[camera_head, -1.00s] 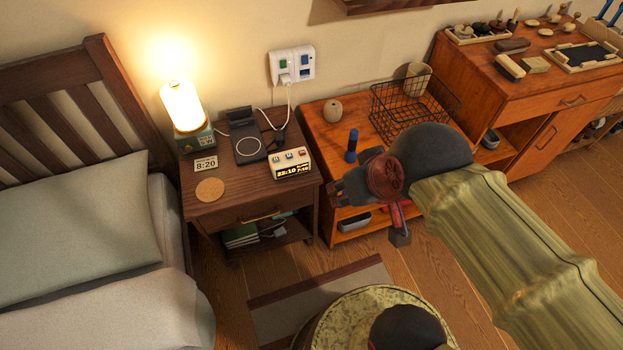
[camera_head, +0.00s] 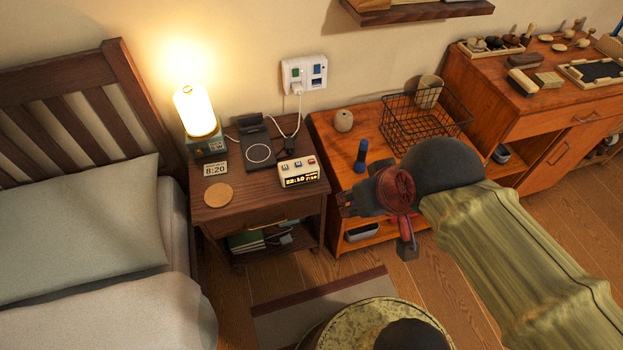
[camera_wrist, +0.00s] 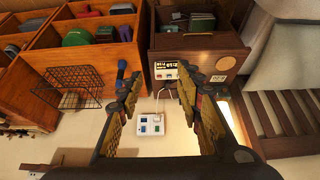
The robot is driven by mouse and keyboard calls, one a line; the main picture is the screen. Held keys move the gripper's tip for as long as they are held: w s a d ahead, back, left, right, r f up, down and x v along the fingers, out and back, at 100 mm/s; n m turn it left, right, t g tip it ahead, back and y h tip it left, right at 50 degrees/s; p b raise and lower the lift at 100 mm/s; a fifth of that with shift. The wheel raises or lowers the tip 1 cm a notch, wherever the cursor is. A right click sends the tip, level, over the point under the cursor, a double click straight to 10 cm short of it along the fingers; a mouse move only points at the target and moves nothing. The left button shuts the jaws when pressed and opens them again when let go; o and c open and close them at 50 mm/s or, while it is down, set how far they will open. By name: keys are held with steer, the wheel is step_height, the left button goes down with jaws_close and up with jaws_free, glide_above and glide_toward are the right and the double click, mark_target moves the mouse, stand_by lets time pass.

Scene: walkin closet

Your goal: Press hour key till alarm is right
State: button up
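A white alarm clock (camera_head: 298,172) stands at the right front of the dark wooden nightstand (camera_head: 262,208). Its dark display glows with digits that look like 22:10 beside a smaller time I cannot read surely. A few small coloured keys lie on its top. It also shows upside down in the wrist view (camera_wrist: 179,73). A small card (camera_head: 215,169) reading 8:20 stands left of it. My gripper (camera_head: 343,205) is right of and nearer than the clock, apart from it. In the wrist view, its two fingers (camera_wrist: 160,90) are spread with nothing between them.
A lit lamp (camera_head: 197,112), a charging stand (camera_head: 258,150) and a round coaster (camera_head: 218,195) share the nightstand. An orange cabinet to the right holds a blue bottle-like object (camera_head: 361,156), a round vase (camera_head: 343,120) and a wire basket (camera_head: 415,125). The bed is left.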

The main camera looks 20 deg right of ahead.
jaws_close()
stand_by(1.5)
